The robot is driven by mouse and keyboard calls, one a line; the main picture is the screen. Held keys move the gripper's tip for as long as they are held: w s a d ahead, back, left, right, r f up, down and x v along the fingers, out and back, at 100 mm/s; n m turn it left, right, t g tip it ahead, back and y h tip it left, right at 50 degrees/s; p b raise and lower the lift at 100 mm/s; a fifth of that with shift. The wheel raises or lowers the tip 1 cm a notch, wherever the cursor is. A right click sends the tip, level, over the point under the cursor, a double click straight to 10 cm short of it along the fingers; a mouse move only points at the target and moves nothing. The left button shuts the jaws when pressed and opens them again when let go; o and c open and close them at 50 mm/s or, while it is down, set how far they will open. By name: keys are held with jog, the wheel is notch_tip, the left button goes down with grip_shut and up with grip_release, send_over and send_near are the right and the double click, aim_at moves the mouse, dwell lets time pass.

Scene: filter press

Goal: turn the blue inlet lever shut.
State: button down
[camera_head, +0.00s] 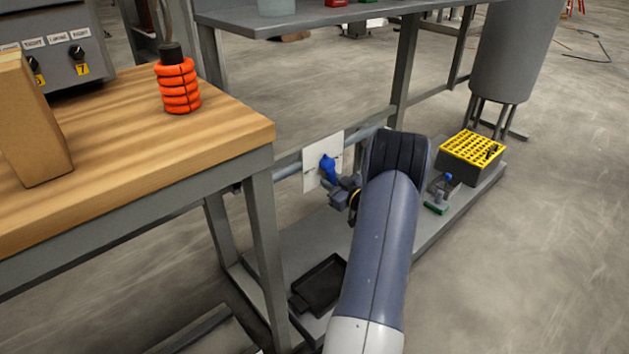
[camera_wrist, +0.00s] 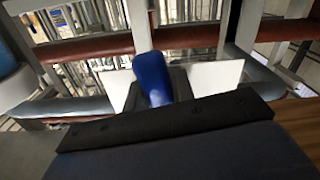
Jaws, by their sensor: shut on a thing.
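The blue inlet lever (camera_head: 328,166) sits in front of a white plate on a grey pipe, under the shelf frame. In the wrist view the blue lever (camera_wrist: 153,80) stands near the middle, tilted slightly, with its lower end at a dark part between the jaws. My gripper (camera_head: 344,190) is at the lever's lower right in the head view and is shut on it. The fingertips are partly hidden by my wrist in the head view.
A wooden bench (camera_head: 150,150) with an orange coil (camera_head: 178,86) stands at the left. A black tray (camera_head: 320,284) and a yellow-topped crate (camera_head: 471,150) rest on the low shelf. A grey tank (camera_head: 515,50) stands at the back right. Open floor lies to the right.

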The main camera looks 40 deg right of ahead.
jog(key=shift+w+d+r+n+b, duration=0.1)
jog(key=shift+d+r+n+b, duration=0.3)
jog(key=shift+n, duration=0.75)
jog(key=shift+s+d+r+n+b, duration=0.1)
jog(key=shift+d+r+n+b, duration=0.1)
jog(key=shift+d+n, duration=0.7)
jog(key=shift+w+d+r+n+b, duration=0.1)
jog(key=shift+d+r+n+b, duration=0.15)
jog(key=shift+n, duration=1.1)
jog(key=shift+r, duration=0.1)
jog(key=c, duration=1.5)
grip_release()
jog(key=s+p, duration=0.2)
jog(key=s, duration=0.3)
jog(key=s+p, duration=0.1)
jog(key=s, duration=0.4)
jog(key=shift+s+d+p, duration=0.2)
jog(key=shift+s+p, duration=0.15)
jog(key=shift+s, duration=0.05)
jog(key=shift+w, duration=0.1)
